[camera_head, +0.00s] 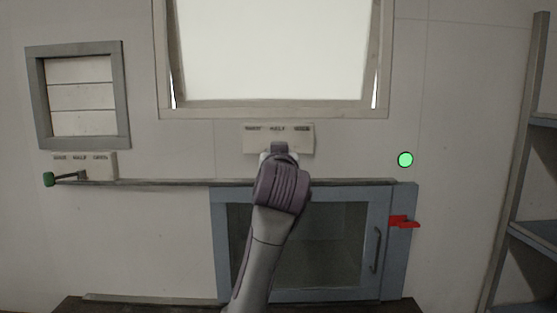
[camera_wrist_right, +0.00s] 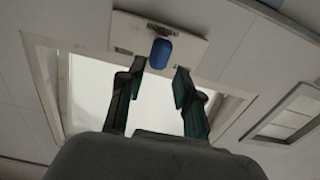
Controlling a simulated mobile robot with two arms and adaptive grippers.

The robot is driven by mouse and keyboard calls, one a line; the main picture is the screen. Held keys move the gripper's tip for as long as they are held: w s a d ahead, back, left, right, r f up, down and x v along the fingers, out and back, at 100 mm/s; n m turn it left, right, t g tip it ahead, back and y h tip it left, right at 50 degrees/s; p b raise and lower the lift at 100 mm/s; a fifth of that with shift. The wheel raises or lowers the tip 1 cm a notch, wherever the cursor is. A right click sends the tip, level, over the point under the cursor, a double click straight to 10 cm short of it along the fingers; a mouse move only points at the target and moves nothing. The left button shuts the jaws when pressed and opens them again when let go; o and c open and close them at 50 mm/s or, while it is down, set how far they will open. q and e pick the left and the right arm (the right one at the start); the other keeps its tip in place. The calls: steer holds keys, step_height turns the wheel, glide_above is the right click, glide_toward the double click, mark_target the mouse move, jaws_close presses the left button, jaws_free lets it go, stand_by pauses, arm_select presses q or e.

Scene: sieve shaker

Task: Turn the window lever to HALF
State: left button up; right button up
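The large window (camera_head: 275,50) is at the top centre of the head view, with a pale label plate (camera_head: 300,140) under it. HALF is its middle label. My right gripper (camera_head: 279,148) is in front of the plate and hides the window lever in this view. In the right wrist view the lever's blue knob (camera_wrist_right: 161,53) shows against the plate (camera_wrist_right: 193,45), between the marked ends. The fingers of my right gripper (camera_wrist_right: 160,72) are open, with the knob near and between their tips. I cannot tell if they touch it. My left gripper is not in view.
A smaller louvred vent (camera_head: 83,95) is at the left, with its own plate and green-knobbed lever (camera_head: 49,179). Below is a glass-fronted cabinet (camera_head: 345,240) with a red latch (camera_head: 403,222). A green round light (camera_head: 405,160) is on the wall. Shelves (camera_head: 530,235) stand at the right.

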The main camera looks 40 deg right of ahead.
steer(key=shift+v, duration=1.4)
steer(key=shift+f, duration=0.1)
